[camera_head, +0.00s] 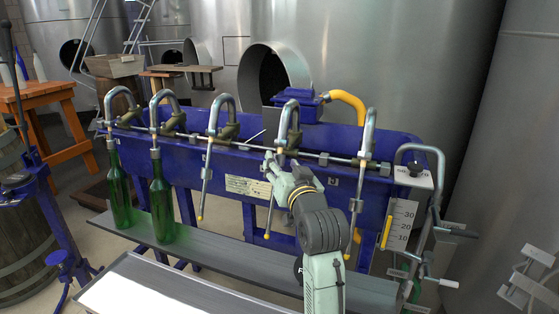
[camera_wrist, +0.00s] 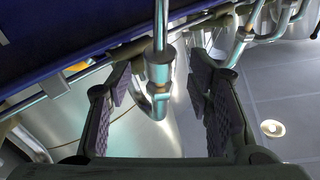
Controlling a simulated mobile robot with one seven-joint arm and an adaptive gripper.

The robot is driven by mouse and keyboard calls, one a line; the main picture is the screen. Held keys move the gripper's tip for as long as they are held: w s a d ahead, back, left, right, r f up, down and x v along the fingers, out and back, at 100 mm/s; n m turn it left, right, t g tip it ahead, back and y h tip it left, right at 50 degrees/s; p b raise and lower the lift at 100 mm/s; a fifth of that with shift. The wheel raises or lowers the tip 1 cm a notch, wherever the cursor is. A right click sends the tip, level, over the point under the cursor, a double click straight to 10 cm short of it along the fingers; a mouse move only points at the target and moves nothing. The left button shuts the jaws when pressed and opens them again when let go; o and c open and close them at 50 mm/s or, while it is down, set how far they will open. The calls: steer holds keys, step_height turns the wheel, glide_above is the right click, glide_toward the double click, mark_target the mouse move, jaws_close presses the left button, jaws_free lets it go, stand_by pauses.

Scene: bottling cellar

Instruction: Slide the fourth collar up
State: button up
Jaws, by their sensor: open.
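The blue bottling machine (camera_head: 245,187) carries several hooked metal spouts in a row. The fourth spout from the left (camera_head: 289,113) stands where my gripper (camera_head: 277,166) is, and the gripper hides part of its tube. In the wrist view my gripper (camera_wrist: 160,82) is open, with one finger on each side of the spout's tube (camera_wrist: 160,24). A metal collar (camera_wrist: 158,60) on that tube shows between the fingers, with visible gaps on both sides. The fourth tube's yellow tip (camera_head: 267,235) hangs below my gripper.
Green bottles stand under the first spout (camera_head: 119,190) and second spout (camera_head: 161,200) on the grey shelf (camera_head: 225,255). The third spout (camera_head: 207,165) and fifth spout (camera_head: 357,190) hang on either side of my arm. A numbered scale (camera_head: 402,220) is at the right.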

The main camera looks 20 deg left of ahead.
steer(key=v, duration=0.8)
steer(key=shift+s, duration=0.25)
steer(key=shift+d, duration=0.15)
